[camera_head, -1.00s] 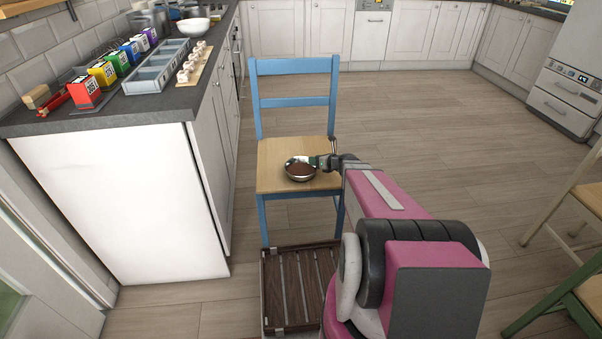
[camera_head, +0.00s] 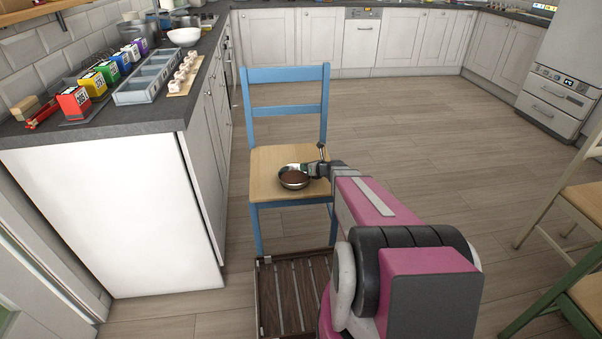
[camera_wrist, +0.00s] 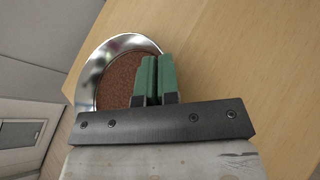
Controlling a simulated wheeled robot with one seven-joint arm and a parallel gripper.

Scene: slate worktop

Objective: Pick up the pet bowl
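The pet bowl (camera_head: 293,181) is a round shiny metal bowl with brown contents. It is at the wooden seat of the blue chair (camera_head: 262,172), near its front; I cannot tell whether it is clear of the seat. In the wrist view the bowl (camera_wrist: 88,75) fills the upper left. My gripper (camera_wrist: 157,72) has its green fingers close together over the bowl's right rim, one inside and one outside, shut on the rim. The fingers hide that stretch of rim. In the head view my gripper (camera_head: 308,170) reaches the bowl from the right.
A dark worktop (camera_head: 150,117) at the left holds coloured boxes, a grey tray (camera_head: 150,78) and a white bowl (camera_head: 184,37). The chair's backrest (camera_head: 287,75) rises behind the seat. More chairs stand at the right edge. The floor (camera_head: 420,140) between is clear.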

